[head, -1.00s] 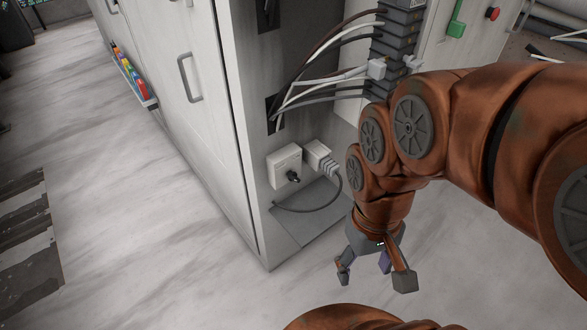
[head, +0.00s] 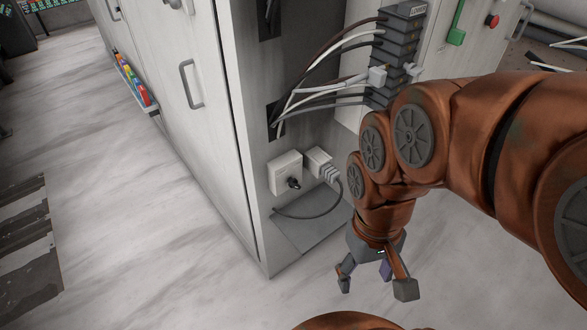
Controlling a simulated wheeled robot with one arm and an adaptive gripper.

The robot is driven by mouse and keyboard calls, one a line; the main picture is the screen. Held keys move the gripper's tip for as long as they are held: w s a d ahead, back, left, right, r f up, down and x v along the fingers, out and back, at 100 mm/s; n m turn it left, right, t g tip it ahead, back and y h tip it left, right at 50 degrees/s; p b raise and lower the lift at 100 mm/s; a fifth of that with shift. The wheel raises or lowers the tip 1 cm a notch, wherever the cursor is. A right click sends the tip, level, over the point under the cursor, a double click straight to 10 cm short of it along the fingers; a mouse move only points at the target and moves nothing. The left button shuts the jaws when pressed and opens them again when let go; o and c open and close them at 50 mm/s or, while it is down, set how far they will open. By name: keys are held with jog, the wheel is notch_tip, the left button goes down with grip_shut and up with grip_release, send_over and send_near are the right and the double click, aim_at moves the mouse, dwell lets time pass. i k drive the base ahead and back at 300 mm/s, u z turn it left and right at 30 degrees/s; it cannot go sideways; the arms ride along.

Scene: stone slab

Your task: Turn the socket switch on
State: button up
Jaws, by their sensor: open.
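A white box with a dark rotary knob (head: 294,183), the likely socket switch (head: 284,168), is mounted low on the grey side panel of the cabinet. Beside it on the right is a white plug or socket piece (head: 318,160) with a grey cable looping below. I cannot tell the knob's setting from here. My gripper (head: 375,287) hangs below and to the right of the switch, pointing down with its fingers spread. It is open, with nothing seen between its fingers, and apart from the switch.
The white cabinet (head: 180,110) with handles fills the left of the unit. A stack of dark modules (head: 394,60) with several cables is above the switch. A green handle (head: 456,25) and red button (head: 491,21) are at upper right.

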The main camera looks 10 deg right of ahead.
aim_at(292, 182)
jog(key=z, duration=1.25)
jog(key=k, duration=1)
jog(key=u, duration=1.6)
